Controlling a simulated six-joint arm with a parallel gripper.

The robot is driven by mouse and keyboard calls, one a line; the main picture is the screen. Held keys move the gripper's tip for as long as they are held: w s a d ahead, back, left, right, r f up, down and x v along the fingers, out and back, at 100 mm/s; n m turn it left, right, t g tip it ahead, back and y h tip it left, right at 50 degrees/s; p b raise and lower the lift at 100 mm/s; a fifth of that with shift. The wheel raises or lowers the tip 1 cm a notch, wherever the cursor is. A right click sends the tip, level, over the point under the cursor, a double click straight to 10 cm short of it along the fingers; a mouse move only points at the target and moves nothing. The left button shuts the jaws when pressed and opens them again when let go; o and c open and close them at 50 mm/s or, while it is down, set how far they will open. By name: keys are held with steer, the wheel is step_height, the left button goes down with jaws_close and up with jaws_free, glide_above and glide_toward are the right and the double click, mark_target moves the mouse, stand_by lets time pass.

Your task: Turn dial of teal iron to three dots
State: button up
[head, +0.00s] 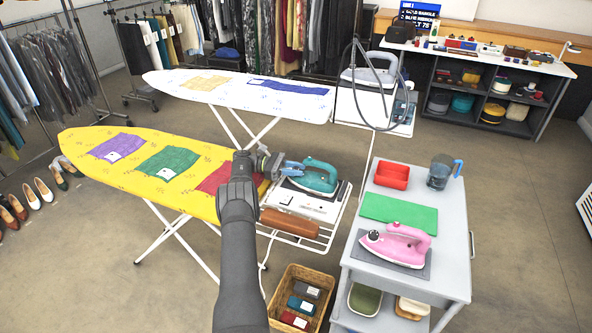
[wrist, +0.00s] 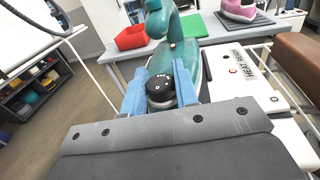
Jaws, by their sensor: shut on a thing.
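The teal iron (head: 317,177) rests on the white rest (head: 306,202) at the right end of the yellow ironing board. In the wrist view the teal iron (wrist: 161,24) is in front of me, with a black dial (wrist: 160,90) marked with small white dots. My gripper (head: 280,168) reaches the iron from the left. In the wrist view the two blue fingers of my gripper (wrist: 160,92) stand on either side of the dial and are shut on it. I cannot read which dot setting the dial is at.
The yellow board (head: 100,150) carries purple, green and red cloths. A grey cart (head: 450,265) at the right holds a pink iron (head: 397,245), red tray (head: 392,176) and jug (head: 440,171). A brown roll (head: 290,224) lies below the iron. A wicker basket (head: 275,312) stands on the floor.

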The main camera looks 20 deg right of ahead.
stand_by(0.4)
steer(key=o, duration=1)
steer(key=shift+c, duration=0.2)
steer(key=shift+r, duration=0.55)
steer(key=r, duration=0.3)
steer(key=shift+s+d+r, duration=0.15)
steer(key=shift+s+r, duration=0.05)
steer(key=shift+r, duration=0.05)
steer(key=s+d+r, duration=0.5)
steer(key=s+r, duration=0.1)
steer(key=s, duration=0.3)
steer(key=shift+s+d+r, duration=0.25)
steer(key=shift+s+d, duration=0.05)
steer(key=shift+d, duration=0.05)
steer(key=shift+w+f, duration=0.1)
